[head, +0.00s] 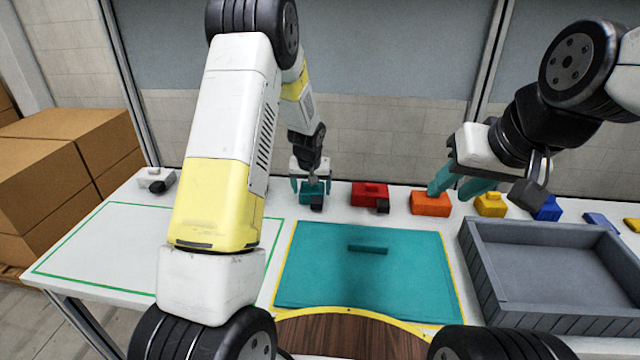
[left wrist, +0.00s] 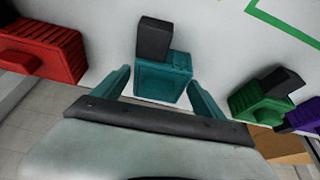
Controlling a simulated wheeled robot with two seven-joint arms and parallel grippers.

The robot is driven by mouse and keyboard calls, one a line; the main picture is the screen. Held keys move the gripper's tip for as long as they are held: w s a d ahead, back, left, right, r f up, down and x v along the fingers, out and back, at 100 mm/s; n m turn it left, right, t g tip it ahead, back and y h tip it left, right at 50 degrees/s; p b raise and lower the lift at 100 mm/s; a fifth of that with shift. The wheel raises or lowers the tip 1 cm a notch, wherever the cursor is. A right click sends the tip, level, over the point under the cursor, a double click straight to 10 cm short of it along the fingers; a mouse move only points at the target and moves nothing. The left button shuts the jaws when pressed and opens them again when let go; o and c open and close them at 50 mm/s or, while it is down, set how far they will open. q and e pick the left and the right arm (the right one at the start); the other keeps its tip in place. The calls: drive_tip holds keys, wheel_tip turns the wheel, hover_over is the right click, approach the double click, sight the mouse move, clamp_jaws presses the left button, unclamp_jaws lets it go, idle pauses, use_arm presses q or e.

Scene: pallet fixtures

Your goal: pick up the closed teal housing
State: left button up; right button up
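The teal housing (head: 308,196) stands at the back of the table, with a dark block on its front. It also shows in the left wrist view (left wrist: 163,80), where the dark block (left wrist: 153,40) stands up beside its smaller raised part. My left gripper (head: 312,184) is over the housing with its fingers on either side. In the left wrist view the fingers (left wrist: 160,90) are spread, with narrow gaps to the housing; I see no firm contact. My right gripper (head: 457,184) is open and empty, above and near the orange housing (head: 431,204).
A red housing (head: 368,194) stands to the right of the teal one; a green housing (left wrist: 262,103) and a purple one (left wrist: 303,117) are on its other side. A yellow housing (head: 490,205), blue housing (head: 547,208) and grey tray (head: 555,262) lie right.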

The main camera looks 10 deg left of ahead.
use_arm(q)
drive_tip(key=c, duration=1.3)
drive_tip(key=shift+r, duration=0.1)
